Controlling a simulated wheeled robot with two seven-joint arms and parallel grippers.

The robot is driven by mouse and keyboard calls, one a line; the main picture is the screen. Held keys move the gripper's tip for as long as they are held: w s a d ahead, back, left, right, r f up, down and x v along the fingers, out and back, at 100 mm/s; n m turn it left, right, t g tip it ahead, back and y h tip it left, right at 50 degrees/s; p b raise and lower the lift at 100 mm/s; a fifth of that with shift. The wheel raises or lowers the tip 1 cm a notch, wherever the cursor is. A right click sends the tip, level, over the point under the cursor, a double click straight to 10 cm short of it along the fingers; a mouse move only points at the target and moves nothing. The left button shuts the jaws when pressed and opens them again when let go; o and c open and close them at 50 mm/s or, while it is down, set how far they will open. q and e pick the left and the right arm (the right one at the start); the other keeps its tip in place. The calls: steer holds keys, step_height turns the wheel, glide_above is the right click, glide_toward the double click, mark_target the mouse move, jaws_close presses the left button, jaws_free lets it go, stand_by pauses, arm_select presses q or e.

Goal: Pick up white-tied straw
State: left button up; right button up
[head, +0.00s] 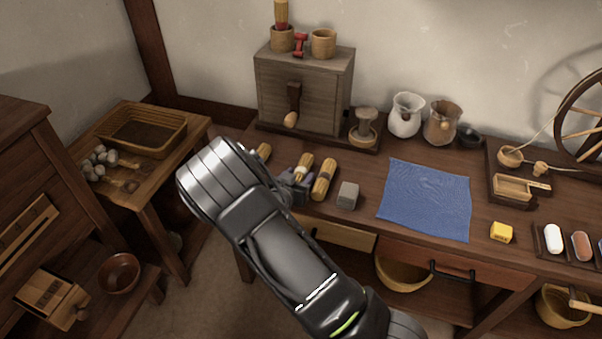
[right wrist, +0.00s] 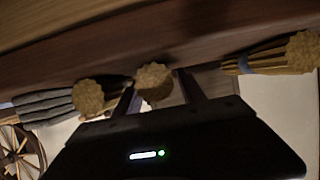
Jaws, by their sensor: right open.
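The white-tied straw (head: 304,165) is a short yellow bundle with a pale band, lying on the wooden bench in the head view. My right gripper (head: 296,181) is open at its near end. In the right wrist view, the round cut end of a straw bundle (right wrist: 153,79) sits between the two open fingers (right wrist: 157,91); its tie is hidden there. Whether the fingers touch it I cannot tell. A dark-tied straw bundle (head: 324,181) lies close on the right. Another bundle (head: 264,151) is partly hidden behind my right arm. My left gripper is out of view.
A grey block (head: 347,196) and a blue cloth (head: 427,199) lie to the right. A wooden box (head: 304,88) stands behind the bundles. In the right wrist view, neighbouring bundles (right wrist: 88,96) and (right wrist: 300,52) flank the fingers, the right one blue-tied.

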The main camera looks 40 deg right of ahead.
stand_by(0.3)
jaws_close()
stand_by(0.4)
